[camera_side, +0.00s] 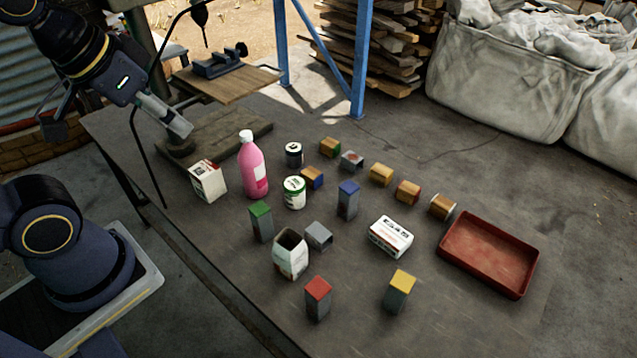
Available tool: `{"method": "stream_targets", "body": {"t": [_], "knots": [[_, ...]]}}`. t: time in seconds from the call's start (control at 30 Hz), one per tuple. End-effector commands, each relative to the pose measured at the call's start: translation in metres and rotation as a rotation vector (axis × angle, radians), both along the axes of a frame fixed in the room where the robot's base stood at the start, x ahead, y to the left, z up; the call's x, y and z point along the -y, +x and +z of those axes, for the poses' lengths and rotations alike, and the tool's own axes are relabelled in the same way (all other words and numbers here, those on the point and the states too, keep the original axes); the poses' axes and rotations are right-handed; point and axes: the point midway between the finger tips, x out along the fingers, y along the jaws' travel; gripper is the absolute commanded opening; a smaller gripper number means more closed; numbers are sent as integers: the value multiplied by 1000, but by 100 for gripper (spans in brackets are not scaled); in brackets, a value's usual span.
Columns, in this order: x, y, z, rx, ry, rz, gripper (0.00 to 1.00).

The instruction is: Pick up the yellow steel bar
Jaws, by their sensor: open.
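The yellow-topped steel bar (399,291) stands upright on the grey table (350,285) near its front, with grey sides. It is right of the red-topped bar (318,298) and in front of the white printed box (391,236). My gripper (165,115) is at the upper left, raised and far from the yellow bar. It is open, and I see nothing held in it.
Green-topped (261,221) and blue-topped (348,199) bars stand farther back. A torn-open carton (291,254), pink bottle (253,168), cans and several small blocks crowd the middle. A red tray (488,256) lies right. The table between the yellow bar and tray is clear.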

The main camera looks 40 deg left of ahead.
Motion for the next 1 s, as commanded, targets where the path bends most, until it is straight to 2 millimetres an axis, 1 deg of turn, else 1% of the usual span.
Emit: {"method": "stream_targets", "body": {"t": [0.03, 0.2, 0.3, 0.57, 0.67, 0.7, 0.77, 0.8, 0.87, 0.9, 0.97, 1.0], "knots": [[0, 0, 0, 0, 0, 0, 45], [0, 0, 0, 0, 0, 0, 63], [0, 0, 0, 0, 0, 0, 71], [0, 0, 0, 0, -2, 4, 71], [0, 0, 0, -1, -25, 47, 71], [0, 3, 7, 15, -47, 82, 71], [1, 16, 29, 61, -92, 147, 71], [2, 28, 41, 69, -123, 186, 71], [8, 49, 55, 64, -167, 225, 71], [14, 64, 62, 55, -192, 243, 71], [24, 86, 69, 35, -225, 265, 71], [32, 102, 72, 19, -244, 276, 71]]}}
